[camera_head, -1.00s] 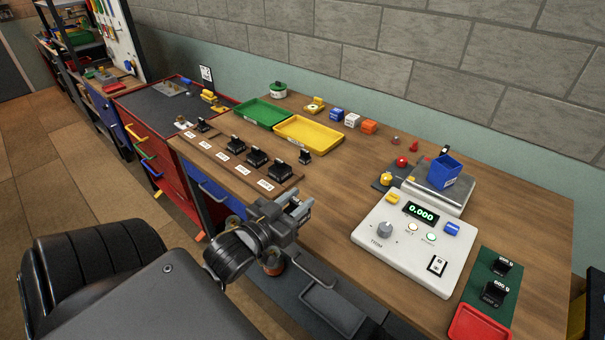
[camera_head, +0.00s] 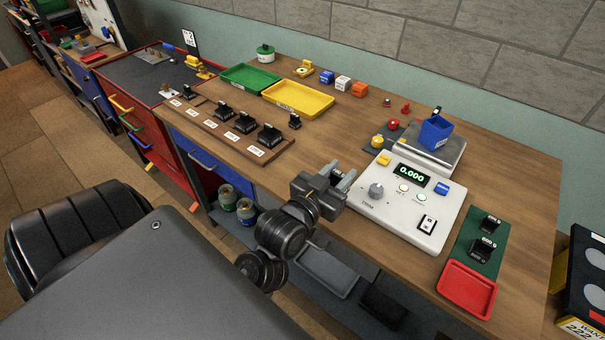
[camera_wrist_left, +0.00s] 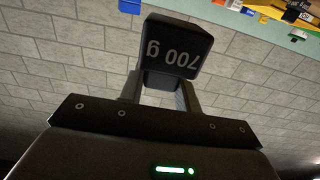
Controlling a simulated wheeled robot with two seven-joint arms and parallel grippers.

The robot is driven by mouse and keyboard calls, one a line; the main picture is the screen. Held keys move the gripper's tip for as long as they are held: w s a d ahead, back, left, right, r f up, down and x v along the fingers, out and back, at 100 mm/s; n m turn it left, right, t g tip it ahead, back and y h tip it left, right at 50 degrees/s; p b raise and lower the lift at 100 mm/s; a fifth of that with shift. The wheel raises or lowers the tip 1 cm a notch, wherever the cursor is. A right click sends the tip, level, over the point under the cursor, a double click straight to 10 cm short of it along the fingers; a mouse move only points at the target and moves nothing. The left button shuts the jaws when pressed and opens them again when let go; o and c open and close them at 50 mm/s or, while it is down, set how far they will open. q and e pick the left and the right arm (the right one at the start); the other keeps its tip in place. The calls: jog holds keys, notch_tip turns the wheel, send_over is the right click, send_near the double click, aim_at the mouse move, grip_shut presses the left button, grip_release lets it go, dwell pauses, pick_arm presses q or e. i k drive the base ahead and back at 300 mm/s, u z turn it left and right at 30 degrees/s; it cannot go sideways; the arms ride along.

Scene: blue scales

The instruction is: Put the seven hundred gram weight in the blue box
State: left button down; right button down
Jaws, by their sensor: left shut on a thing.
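The black seven hundred gram weight (camera_wrist_left: 178,48) is in my left gripper, and its "700 g" label shows upside down in the left wrist view. My left gripper (camera_head: 340,178) is shut on it, over the table's front edge and just left of the scale console. The blue box (camera_head: 435,131) stands upright on the scale's metal pan, to the right of and beyond my left gripper. My right gripper is not in view.
The scale console (camera_head: 408,208) reads 0.000. A red tray (camera_head: 467,289) and a green mat (camera_head: 462,226) with two black weights lie to the right. Several weights stand on a wooden board (camera_head: 205,124) at the left. Green (camera_head: 252,79) and yellow (camera_head: 298,98) trays lie behind.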

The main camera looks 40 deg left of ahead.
aim_at(436, 130)
jog(key=z, duration=0.05)
jog(key=k, duration=0.5)
jog(key=u, duration=0.95)
jog(key=i, duration=0.85)
jog(key=z, duration=2.1)
